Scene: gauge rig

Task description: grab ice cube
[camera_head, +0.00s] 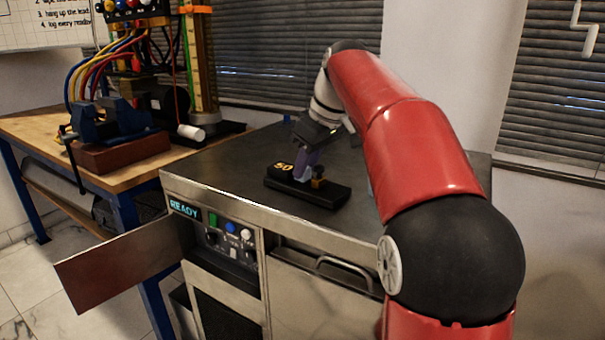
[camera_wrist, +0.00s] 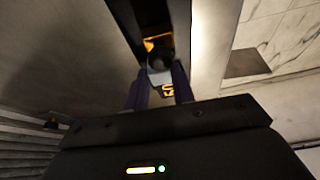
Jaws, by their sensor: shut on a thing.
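My gripper (camera_head: 309,168) is at the black stand on the dark cabinet top, its purple fingers pointing down. In the wrist view the fingers (camera_wrist: 158,92) are closed around a pale greyish block (camera_wrist: 159,76), with a dark round knob beyond it. The block is small and mostly hidden, so I cannot tell for sure that it is the ice cube. The black stand (camera_head: 334,195) carries a gold "50" and a small gold block (camera_head: 319,184). I cannot tell whether the pale block touches the stand.
The cabinet top (camera_head: 225,165) is otherwise largely clear. Its control panel (camera_head: 228,238) reads READY, beside an open door (camera_head: 125,262). A wooden bench (camera_head: 40,128) at left holds a blue vise (camera_head: 108,122) and cables. My red arm hides the cabinet's right part.

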